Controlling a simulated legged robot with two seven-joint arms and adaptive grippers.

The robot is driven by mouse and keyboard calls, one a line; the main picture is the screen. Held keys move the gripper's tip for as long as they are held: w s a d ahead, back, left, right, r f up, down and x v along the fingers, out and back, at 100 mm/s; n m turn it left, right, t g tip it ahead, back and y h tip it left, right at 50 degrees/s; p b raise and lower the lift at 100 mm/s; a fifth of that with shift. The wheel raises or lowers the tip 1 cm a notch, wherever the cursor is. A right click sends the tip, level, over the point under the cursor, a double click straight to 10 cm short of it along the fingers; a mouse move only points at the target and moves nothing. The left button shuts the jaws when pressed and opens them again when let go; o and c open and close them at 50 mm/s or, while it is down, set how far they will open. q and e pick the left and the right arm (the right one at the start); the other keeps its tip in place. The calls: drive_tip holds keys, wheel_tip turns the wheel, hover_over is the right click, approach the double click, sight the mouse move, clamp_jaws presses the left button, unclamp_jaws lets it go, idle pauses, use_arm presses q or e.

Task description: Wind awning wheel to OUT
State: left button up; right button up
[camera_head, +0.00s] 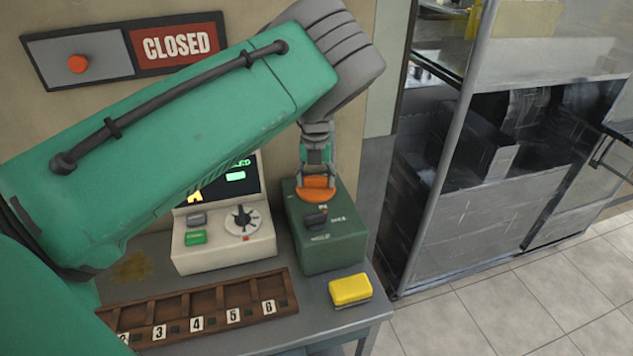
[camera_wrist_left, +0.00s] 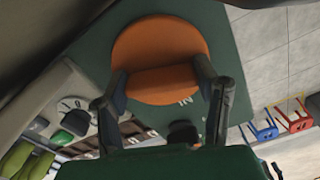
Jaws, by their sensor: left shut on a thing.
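The orange awning wheel (camera_head: 314,190) sits on top of the dark green box (camera_head: 335,245) on the counter. In the left wrist view the wheel (camera_wrist_left: 150,45) is a round orange disc with a raised bar across it. My left gripper (camera_head: 317,172) comes down from above and is shut on the wheel. In the left wrist view its two fingers (camera_wrist_left: 163,88) stand at either end of the raised bar. Part of the lettering "IN" shows on the box top beside the wheel; other markings on the box are too small to read. My right gripper is in neither view.
A white control box (camera_head: 222,245) with a dial and green button stands left of the green box. A yellow block (camera_head: 350,290) lies at the counter's front right. A numbered wooden tray (camera_head: 205,310) lies in front. A CLOSED sign (camera_head: 175,45) hangs on the wall.

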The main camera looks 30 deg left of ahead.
use_arm(q)
drive_tip(key=shift+w+r+n, duration=0.2)
drive_tip(key=shift+n, duration=0.3)
drive_tip(key=o, duration=1.2)
drive_tip(key=shift+f, duration=0.15)
drive_tip(key=shift+s, duration=0.1)
wheel_tip(320, 180, up, 12)
drive_tip(key=shift+f, duration=0.1)
